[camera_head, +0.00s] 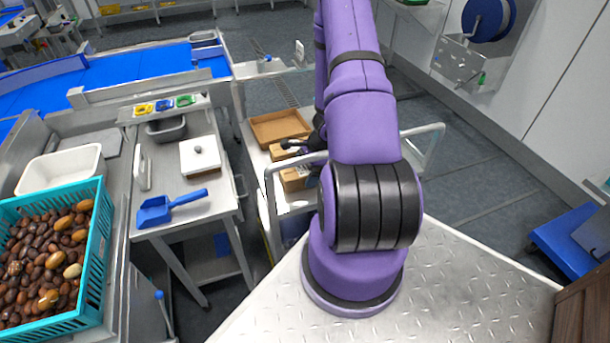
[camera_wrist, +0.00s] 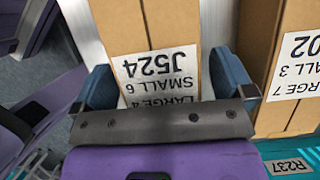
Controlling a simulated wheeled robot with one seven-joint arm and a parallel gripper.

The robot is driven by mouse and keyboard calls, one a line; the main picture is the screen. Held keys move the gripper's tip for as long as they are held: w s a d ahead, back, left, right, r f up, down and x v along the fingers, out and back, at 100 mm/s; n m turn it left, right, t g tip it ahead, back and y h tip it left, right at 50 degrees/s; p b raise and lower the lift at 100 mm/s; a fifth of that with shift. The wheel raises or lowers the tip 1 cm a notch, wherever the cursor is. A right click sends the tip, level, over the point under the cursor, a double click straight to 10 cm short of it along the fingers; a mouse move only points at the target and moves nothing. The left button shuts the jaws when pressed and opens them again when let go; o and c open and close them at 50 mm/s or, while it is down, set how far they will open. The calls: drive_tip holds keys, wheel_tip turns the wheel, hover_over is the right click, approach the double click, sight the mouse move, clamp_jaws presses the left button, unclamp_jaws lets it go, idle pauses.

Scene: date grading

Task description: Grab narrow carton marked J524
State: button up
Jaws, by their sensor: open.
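The narrow brown carton marked J524 (camera_wrist: 150,28) stands in the middle of the wrist view, its white label upside down there. My gripper (camera_wrist: 164,82) is open, with one blue-grey finger on each side of this carton near its label. I cannot tell whether either finger touches it. In the head view my gripper (camera_head: 304,152) is partly hidden behind my purple arm, among small brown cartons (camera_head: 294,181) on a cart. Labels cannot be read there, so I cannot tell which is J524.
Another brown carton (camera_wrist: 262,35) with a white label stands close on the right in the wrist view. A teal edge with an R237 tag (camera_wrist: 290,166) lies below it. A shallow brown tray (camera_head: 262,130) sits on the cart (camera_head: 300,208) behind the cartons.

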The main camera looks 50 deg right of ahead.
drive_tip(key=shift+a+f, duration=0.1)
drive_tip(key=shift+f, duration=0.15)
drive_tip(key=c, duration=1.1)
drive_tip(key=shift+w+r, duration=0.1)
